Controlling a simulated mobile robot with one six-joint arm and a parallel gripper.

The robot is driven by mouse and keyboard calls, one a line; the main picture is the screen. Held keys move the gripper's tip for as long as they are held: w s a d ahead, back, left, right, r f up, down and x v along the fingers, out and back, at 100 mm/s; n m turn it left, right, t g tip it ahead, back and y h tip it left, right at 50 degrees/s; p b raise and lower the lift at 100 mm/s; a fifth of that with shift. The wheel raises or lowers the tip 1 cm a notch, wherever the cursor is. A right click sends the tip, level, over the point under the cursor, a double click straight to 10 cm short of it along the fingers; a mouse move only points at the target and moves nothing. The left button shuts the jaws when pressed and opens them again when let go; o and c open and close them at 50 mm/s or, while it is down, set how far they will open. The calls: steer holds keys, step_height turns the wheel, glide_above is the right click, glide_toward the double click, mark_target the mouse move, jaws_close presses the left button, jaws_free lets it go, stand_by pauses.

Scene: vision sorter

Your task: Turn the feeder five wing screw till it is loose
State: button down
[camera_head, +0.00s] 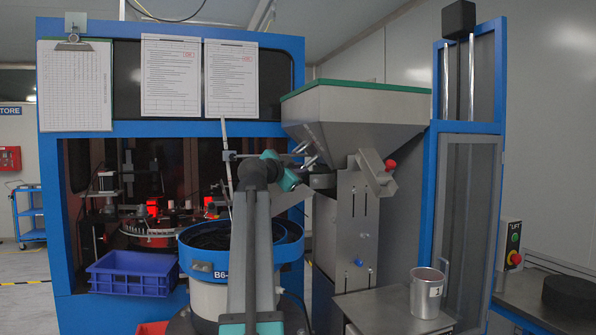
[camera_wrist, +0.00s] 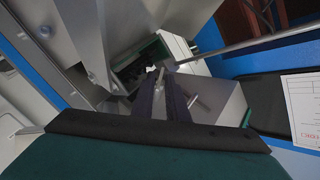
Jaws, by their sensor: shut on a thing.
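The feeder is a grey hopper (camera_head: 355,122) with a green rim, on a grey column at the right of the blue machine. My gripper (camera_head: 305,165) reaches up to the hopper's lower left side in the head view. In the wrist view my gripper's two dark fingers (camera_wrist: 166,82) are close together at a grey sloped surface. They are shut on the wing screw, of which a small metal piece (camera_wrist: 159,76) shows between the tips. A metal pin (camera_wrist: 197,102) sticks out beside the right finger. The fingers hide most of the screw. No feeder number is readable.
A red knob (camera_head: 390,165) on a metal bracket sits right of my gripper, and a blue knob (camera_head: 359,262) is lower on the column. A round blue-rimmed bowl (camera_head: 290,233) stands below my arm. A blue crate (camera_head: 134,268) is at left; a metal can (camera_head: 426,291) stands at right.

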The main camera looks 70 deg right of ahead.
steer(key=shift+r, duration=0.1)
steer(key=c, duration=2)
jaws_free()
steer(key=shift+s+d, duration=0.1)
steer(key=shift+d, duration=0.05)
steer(key=shift+a, duration=0.5)
steer(key=a, duration=0.4)
steer(key=w+a+b, duration=0.1)
steer(key=a, duration=0.7)
steer(key=shift+w+a+r+b, duration=0.3)
steer(key=shift+w+a, duration=0.05)
steer(key=shift+a, duration=0.05)
